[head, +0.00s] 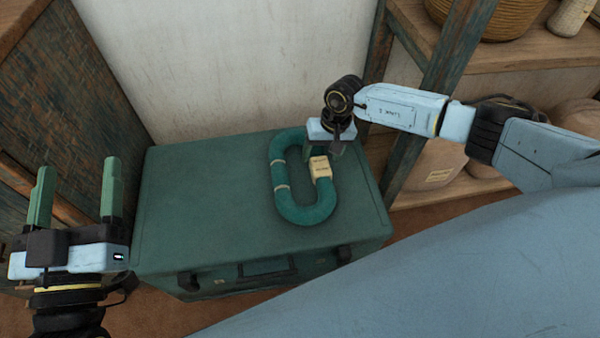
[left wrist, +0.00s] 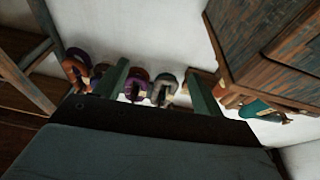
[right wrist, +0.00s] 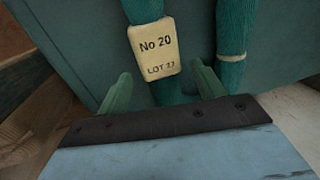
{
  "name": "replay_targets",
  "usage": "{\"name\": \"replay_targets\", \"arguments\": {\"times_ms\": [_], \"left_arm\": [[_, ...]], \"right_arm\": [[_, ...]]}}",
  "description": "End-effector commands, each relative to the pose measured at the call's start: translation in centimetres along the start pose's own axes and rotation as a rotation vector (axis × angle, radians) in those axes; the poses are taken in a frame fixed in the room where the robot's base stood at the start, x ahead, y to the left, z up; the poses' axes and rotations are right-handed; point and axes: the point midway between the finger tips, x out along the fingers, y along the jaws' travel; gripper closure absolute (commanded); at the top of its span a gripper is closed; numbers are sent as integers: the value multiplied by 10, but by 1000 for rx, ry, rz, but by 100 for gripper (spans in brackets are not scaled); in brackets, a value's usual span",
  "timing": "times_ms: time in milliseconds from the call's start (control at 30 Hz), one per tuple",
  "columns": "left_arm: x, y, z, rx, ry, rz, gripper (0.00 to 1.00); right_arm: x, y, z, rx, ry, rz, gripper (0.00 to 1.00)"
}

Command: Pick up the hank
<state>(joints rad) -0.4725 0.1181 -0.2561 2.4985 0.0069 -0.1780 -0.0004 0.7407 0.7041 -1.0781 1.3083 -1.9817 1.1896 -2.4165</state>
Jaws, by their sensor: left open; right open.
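The teal hank (head: 280,192) lies as a long loop on the lid of a dark green trunk (head: 190,195). It has pale ties and a cream label. In the right wrist view the label reads "No 20 LOT 17", and the labelled strand of the hank (right wrist: 172,92) runs between the fingers of my right gripper (right wrist: 162,88). That gripper (head: 322,148) is open over the hank's far right side; I cannot tell whether the fingers touch it. My left gripper (head: 79,175) is open and empty, left of the trunk.
A wooden cabinet (head: 55,90) stands at the left, and shelving with a basket (head: 490,15) and sacks at the right. A pale wall (head: 230,70) is behind the trunk. The left wrist view shows several coloured hanks (left wrist: 138,85). The trunk lid's left half is bare.

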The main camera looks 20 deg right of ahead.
Motion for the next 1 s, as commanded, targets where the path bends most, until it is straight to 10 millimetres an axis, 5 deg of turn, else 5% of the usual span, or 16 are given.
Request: {"name": "replay_targets", "arguments": {"times_ms": [300, 600, 1000], "left_arm": [[-3, 5, -31, -10, 221, 13, 31], [-4, 6, -34, -10, 237, 13, 31], [-4, 6, -34, -10, 236, 13, 31]], "right_arm": [[23, 0, 0, 0, -1, 0, 32], [24, 0, 0, 0, 0, 0, 32], [24, 1, 0, 0, 0, 0, 84]]}}
